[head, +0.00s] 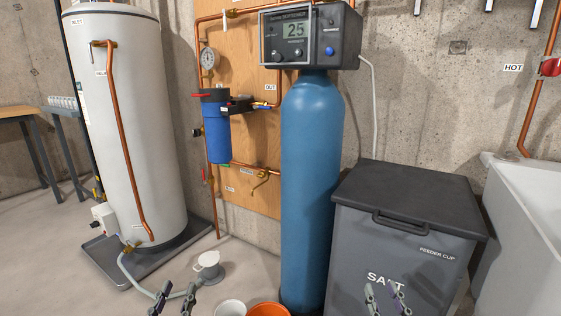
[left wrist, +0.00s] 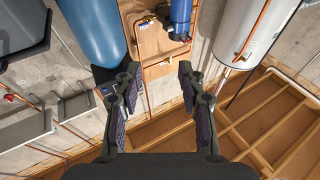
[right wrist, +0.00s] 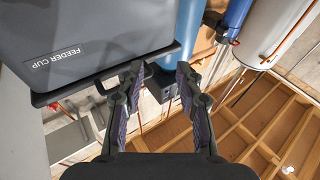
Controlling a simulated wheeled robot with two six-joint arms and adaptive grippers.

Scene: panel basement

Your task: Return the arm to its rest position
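My left gripper (head: 173,299) shows at the bottom edge of the head view, left of the blue softener tank. In the left wrist view its two fingers (left wrist: 158,88) stand wide apart with nothing between them. My right gripper (head: 386,299) is at the bottom edge of the head view, in front of the salt bin. In the right wrist view its fingers (right wrist: 158,88) are apart and empty. Most of both arms is out of the head view.
The grey salt bin (head: 400,250) with its dark closed lid stands close to my right gripper. The blue tank (head: 308,180) stands in the middle. A white bucket (head: 230,308), an orange bucket (head: 268,310) and a white cup-like vessel (head: 208,266) are low near my left gripper. A water heater (head: 125,120) is at left.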

